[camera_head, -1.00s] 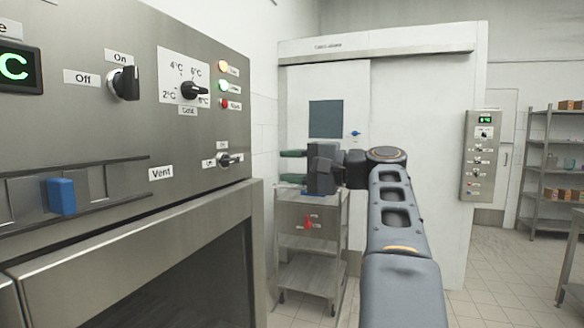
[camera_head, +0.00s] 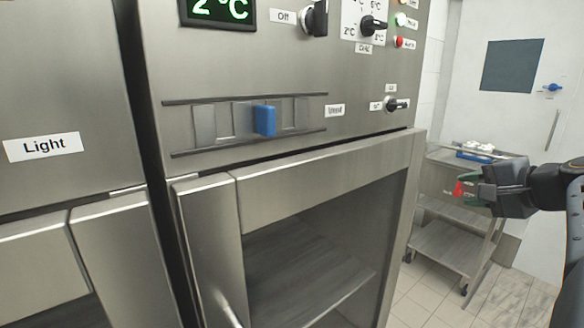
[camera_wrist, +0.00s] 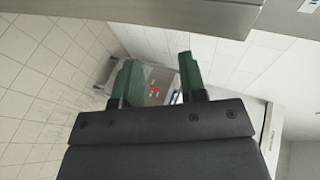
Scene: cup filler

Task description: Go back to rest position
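My gripper (camera_head: 474,190) is at the right of the head view, in front of the metal trolley, pointing left toward the steel cabinet. In the wrist view its two green fingers (camera_wrist: 158,82) stand apart with nothing between them but the distant trolley and floor. The gripper is open and empty. My arm runs out of the head view at the right edge.

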